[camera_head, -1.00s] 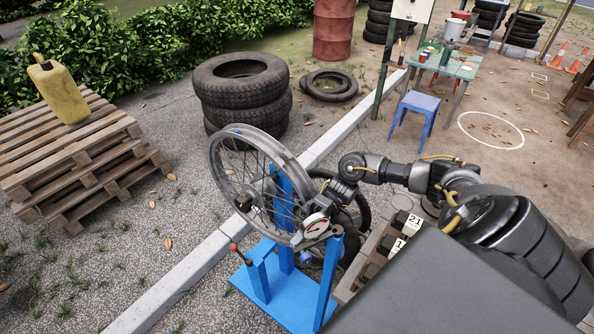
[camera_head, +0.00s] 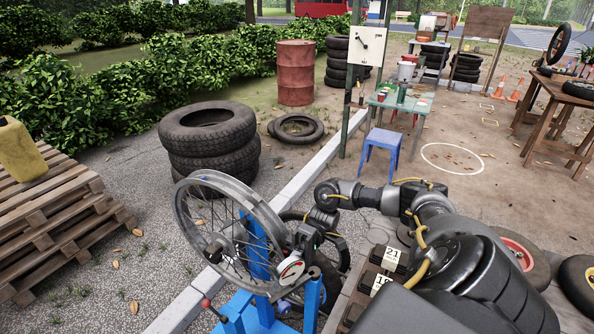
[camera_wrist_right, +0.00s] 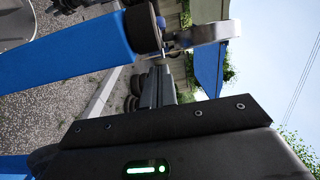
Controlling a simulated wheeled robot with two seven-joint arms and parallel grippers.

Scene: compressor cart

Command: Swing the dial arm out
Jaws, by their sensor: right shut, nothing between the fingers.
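A spoked wheel rim (camera_head: 228,232) stands upright in a blue truing stand (camera_head: 258,318). A round white-faced dial (camera_head: 291,270) with red on its face sits at the rim's right side, near the top of the stand's right post (camera_head: 313,300). The arm carrying the dial is small and partly hidden. My right gripper (camera_head: 306,241) is shut and empty, just above and behind the dial; I cannot tell whether it touches. In the right wrist view its dark fingers (camera_wrist_right: 158,80) point toward a grey metal part (camera_wrist_right: 205,30), beside a blue bar (camera_wrist_right: 70,65). My left gripper is out of view.
A red-knobbed lever (camera_head: 206,304) stands at the stand's left. Number-tagged blocks (camera_head: 385,268) lie right of the stand under my right arm. A tyre stack (camera_head: 210,145), a pallet stack (camera_head: 50,220) and a blue stool (camera_head: 381,147) stand farther off. A concrete kerb (camera_head: 290,185) runs behind the wheel.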

